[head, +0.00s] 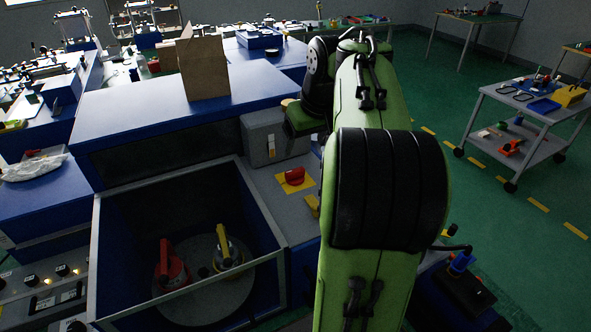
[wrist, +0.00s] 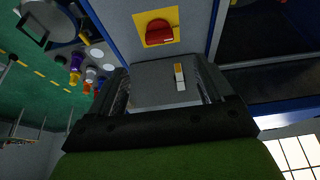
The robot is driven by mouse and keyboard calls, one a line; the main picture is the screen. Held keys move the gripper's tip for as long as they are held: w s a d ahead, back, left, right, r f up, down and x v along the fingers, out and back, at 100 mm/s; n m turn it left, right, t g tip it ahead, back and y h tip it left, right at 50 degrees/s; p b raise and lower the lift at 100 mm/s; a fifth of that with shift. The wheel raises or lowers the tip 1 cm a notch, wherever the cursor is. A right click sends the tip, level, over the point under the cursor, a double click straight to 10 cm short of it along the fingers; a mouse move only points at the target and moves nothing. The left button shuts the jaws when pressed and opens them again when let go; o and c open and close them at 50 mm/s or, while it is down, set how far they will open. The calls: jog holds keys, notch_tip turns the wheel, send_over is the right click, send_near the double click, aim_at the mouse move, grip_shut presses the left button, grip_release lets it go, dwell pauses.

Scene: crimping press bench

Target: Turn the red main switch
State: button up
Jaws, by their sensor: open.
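The red main switch (head: 294,176) sits on a yellow square plate (head: 283,188) on the grey panel at the right of the blue press bench. In the wrist view the red switch (wrist: 159,32) is at the top centre, beyond my fingertips. My gripper (wrist: 160,66) is open, with one finger on each side of the picture and nothing held between them. It is apart from the switch. In the head view my green arm hides the fingers; the hand's green end shows above the switch, beside the grey box (head: 262,133).
The grey box with a yellow and white label (wrist: 180,77) stands right behind the switch. To the left is an open framed bay with a red tool (head: 170,268) and a yellow tool (head: 227,250). A cardboard piece (head: 203,67) stands on the blue cabinet.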

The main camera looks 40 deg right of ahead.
aim_at(295, 170)
jog(key=b+x, duration=0.3)
jog(key=x, duration=0.8)
jog(key=shift+w+d+f, duration=0.1)
jog(key=shift+w+f, duration=0.1)
jog(key=shift+f, duration=0.1)
jog(key=shift+r, duration=0.1)
jog(key=c, duration=1)
